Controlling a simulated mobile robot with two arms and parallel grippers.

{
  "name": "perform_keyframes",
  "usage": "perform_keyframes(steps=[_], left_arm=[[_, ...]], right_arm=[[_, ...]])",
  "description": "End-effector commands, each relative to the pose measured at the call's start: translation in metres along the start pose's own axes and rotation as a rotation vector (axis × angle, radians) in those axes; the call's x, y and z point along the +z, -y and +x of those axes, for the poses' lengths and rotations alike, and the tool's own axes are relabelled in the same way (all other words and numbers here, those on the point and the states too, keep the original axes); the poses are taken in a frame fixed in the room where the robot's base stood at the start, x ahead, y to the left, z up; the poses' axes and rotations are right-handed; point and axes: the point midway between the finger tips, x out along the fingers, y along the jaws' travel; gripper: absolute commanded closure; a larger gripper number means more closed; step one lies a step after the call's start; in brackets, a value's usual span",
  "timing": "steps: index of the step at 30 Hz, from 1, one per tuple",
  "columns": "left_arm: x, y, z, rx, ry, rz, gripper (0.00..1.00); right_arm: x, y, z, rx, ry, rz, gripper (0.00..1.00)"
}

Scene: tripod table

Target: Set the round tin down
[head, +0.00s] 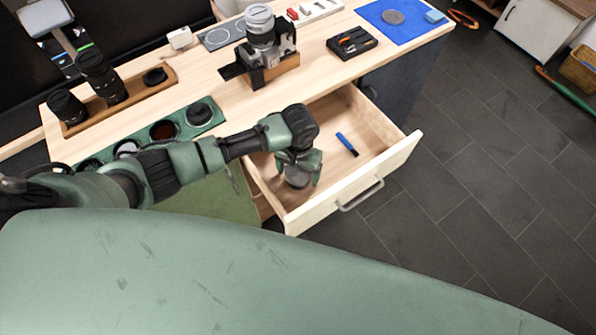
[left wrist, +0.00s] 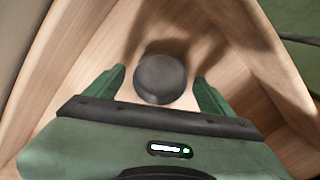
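The round tin (head: 297,179) is a dark grey disc-like tin inside the open wooden drawer (head: 375,168), near its left inner end. It also shows in the left wrist view (left wrist: 161,79), between the two green fingers. My left gripper (head: 298,175) reaches down into the drawer, with a finger on either side of the tin. In the left wrist view the fingers (left wrist: 160,84) are apart, with a narrow gap to the tin on each side. The tin appears to rest on the drawer floor. My right gripper is not in view.
A blue marker (head: 347,144) lies in the drawer, right of the tin. The drawer's walls stand close around my gripper. The tabletop above holds a camera (head: 264,40), lenses in a wooden tray (head: 120,100), a green filter holder (head: 175,130) and a blue mat (head: 408,18).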

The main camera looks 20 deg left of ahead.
Motion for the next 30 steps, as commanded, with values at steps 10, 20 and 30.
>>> perform_keyframes(steps=[10, 20, 30], left_arm=[[-0.001, 0.000, -0.024, 0.002, -0.003, -0.001, 0.16], [-0.001, 0.000, -0.094, 0.002, -0.003, 0.001, 0.16], [0.000, 0.000, -0.123, 0.001, 0.000, -0.001, 0.16]], right_arm=[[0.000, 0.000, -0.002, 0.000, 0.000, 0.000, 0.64], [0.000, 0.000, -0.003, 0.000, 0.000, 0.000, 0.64], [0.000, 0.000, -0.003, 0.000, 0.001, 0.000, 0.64]])
